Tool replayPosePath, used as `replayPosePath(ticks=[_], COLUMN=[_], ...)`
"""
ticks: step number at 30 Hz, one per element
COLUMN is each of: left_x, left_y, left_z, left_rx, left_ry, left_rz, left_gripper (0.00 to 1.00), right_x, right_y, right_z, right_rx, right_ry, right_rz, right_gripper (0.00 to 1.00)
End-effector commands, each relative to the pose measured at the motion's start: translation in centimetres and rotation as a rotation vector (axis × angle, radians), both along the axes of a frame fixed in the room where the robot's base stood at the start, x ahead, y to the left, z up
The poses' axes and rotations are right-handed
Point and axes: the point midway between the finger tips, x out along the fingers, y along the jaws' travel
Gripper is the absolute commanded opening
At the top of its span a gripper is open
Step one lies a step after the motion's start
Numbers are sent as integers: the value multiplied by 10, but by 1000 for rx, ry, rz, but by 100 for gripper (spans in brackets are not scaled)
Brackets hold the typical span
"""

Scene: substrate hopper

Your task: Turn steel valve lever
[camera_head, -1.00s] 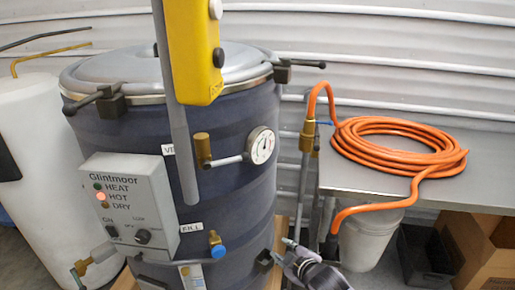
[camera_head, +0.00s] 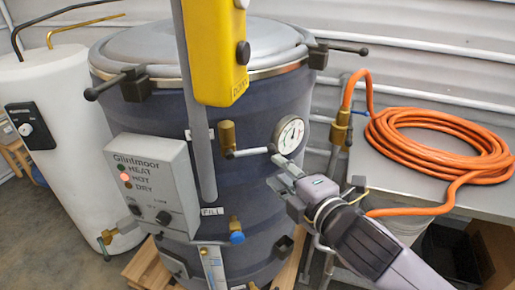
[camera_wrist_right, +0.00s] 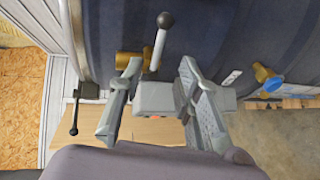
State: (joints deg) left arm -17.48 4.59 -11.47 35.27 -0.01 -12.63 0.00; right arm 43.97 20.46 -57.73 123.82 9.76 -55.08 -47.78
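The steel valve lever (camera_head: 250,152) is a short grey bar with a dark round knob. It runs right from a brass valve body (camera_head: 227,135) on the dark blue drum (camera_head: 250,190), just left of the dial gauge (camera_head: 289,134). My right gripper (camera_head: 280,172) is just below and right of the lever's knob end. In the right wrist view the lever (camera_wrist_right: 159,45) appears between the spread fingertips of my right gripper (camera_wrist_right: 160,68). The gripper is open and empty; I cannot tell whether it touches the lever. My left gripper is not in view.
A yellow pendant (camera_head: 216,50) and grey post hang in front of the drum. A control box (camera_head: 150,187) is on its front; a blue-capped valve (camera_head: 236,232) sits low. A coiled orange hose (camera_head: 435,140) lies on the metal bench right. A white tank (camera_head: 65,130) stands left.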

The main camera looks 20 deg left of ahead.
Motion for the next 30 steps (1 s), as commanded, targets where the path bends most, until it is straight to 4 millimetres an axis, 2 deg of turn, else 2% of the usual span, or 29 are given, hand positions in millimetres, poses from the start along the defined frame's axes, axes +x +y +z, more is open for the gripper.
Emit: replayPosePath(ticks=[9,16,22,30], left_x=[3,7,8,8], left_y=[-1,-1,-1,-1], left_z=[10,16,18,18], left_rx=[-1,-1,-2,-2], left_ry=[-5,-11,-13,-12], left_rz=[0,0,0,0], left_gripper=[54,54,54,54], right_x=[43,69,82,85], right_y=[42,66,78,82], right_z=[-10,-17,-21,-23], right_rx=[0,1,0,1], right_ry=[1,1,0,-1], right_rz=[0,-1,-1,0], right_gripper=[31,31,31,31])
